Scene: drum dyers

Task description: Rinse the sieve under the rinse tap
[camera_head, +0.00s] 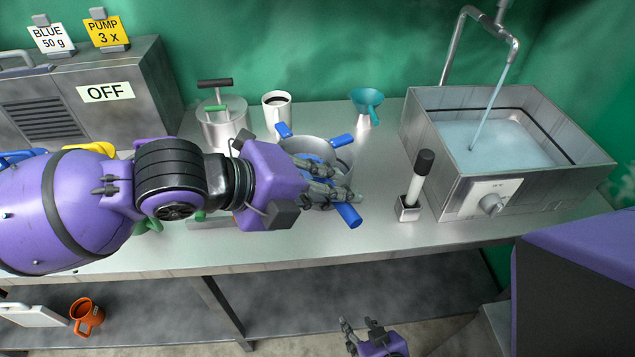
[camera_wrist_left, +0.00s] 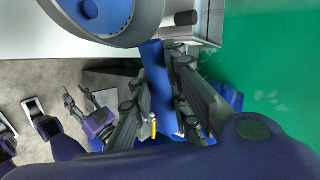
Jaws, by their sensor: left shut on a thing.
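My left gripper (camera_head: 335,190) is shut on a blue handle (camera_head: 348,215) beside a round steel vessel (camera_head: 335,157) on the bench. The wrist view shows the blue handle (camera_wrist_left: 158,85) between the fingers, close to the vessel's round rim (camera_wrist_left: 150,18) with blue inside. The gripper hides much of the vessel, so I cannot tell whether this handle belongs to the sieve. The rinse tap (camera_head: 513,48) runs water into the steel basin (camera_head: 440,165) at right. My right gripper (camera_head: 362,328) is open and empty, low in front of the bench.
A black-topped tool stands in a small holder (camera_head: 408,210) between vessel and basin. Behind are a lidded pot (camera_head: 222,128), a white mug (camera_head: 278,113) and a teal funnel (camera_head: 367,105). A machine marked OFF (camera_head: 135,80) stands at left. An orange mug (camera_head: 87,316) is below.

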